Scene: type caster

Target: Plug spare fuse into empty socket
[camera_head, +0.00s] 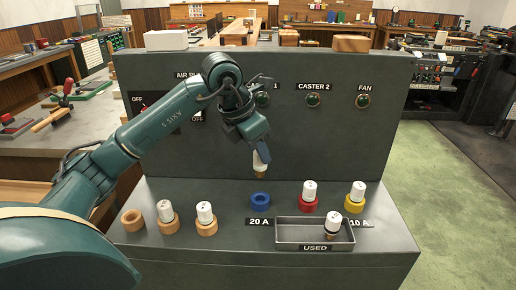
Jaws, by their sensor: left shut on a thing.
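My left gripper (261,150) is shut on a white fuse (260,164) with a brass-coloured tip, which hangs above the blue socket (260,199). The blue socket is empty and there is a gap between it and the fuse. A red socket (308,205) and a yellow socket (355,206) to its right each hold a white fuse. At the left, a wooden holder (132,220) is empty, and two more wooden holders (167,227) carry white fuses. My right gripper is not in view.
A grey tray marked USED (285,242) at the front holds a white fuse with a dark band (333,226). The upright grey panel (320,150) with lamps and switches rises behind the sockets. A 20 A label (259,222) lies in front of the blue socket.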

